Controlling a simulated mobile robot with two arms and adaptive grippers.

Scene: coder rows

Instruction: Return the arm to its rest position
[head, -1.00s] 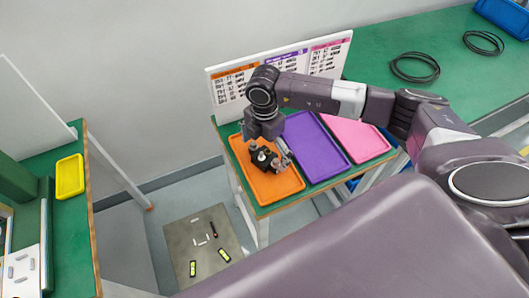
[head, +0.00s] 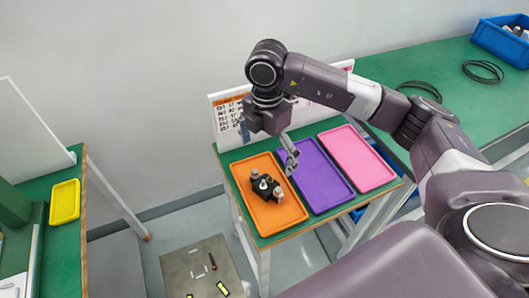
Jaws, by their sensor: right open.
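My right arm reaches in from the right over the small green table (head: 262,238). My right gripper (head: 289,165) is open and empty, hanging above the line between the orange tray and the purple tray. A dark part with light round knobs (head: 265,187) lies in the orange tray (head: 276,219), apart from the gripper. The purple tray (head: 325,190) and the pink tray (head: 357,160) look empty. My left gripper is not in view.
A white sign board (head: 226,118) stands behind the trays, partly hidden by my arm. A green bench (head: 455,95) at right holds black cable coils (head: 482,70) and a blue bin (head: 497,40). A yellow tray (head: 65,202) sits on the left bench. A mat (head: 200,265) lies on the floor.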

